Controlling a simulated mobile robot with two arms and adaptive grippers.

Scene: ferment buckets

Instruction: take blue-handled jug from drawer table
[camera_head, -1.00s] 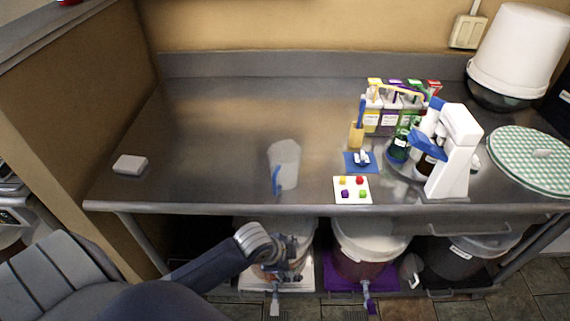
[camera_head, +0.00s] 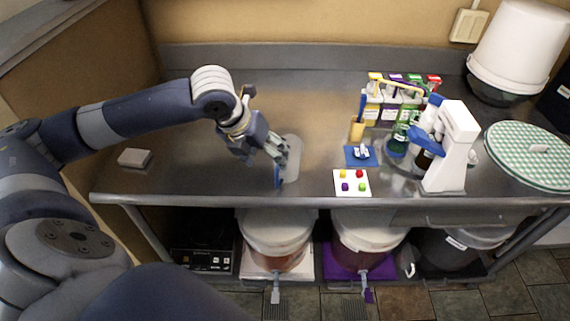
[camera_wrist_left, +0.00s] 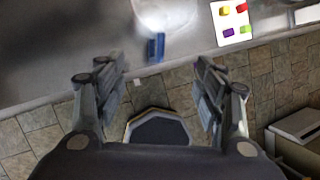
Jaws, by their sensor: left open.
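The clear jug (camera_head: 292,158) with a blue handle (camera_head: 278,178) stands on the steel table near its front edge. In the head view my left gripper (camera_head: 280,158) is above and in front of it and hides part of it. In the left wrist view the jug (camera_wrist_left: 165,12) is at the top, with its blue handle (camera_wrist_left: 156,47) toward the gripper. My left gripper (camera_wrist_left: 160,88) is open with nothing between its fingers, and the handle lies ahead of the gap. I cannot tell whether it touches the jug. My right gripper is not in view.
A white card with coloured blocks (camera_head: 352,183), a blue mat (camera_head: 361,156), bottles, a colourful rack and a white dispenser (camera_head: 452,148) stand to the right. A grey block (camera_head: 134,158) lies at left. Lidded buckets (camera_head: 277,235) sit below. The table's back left is clear.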

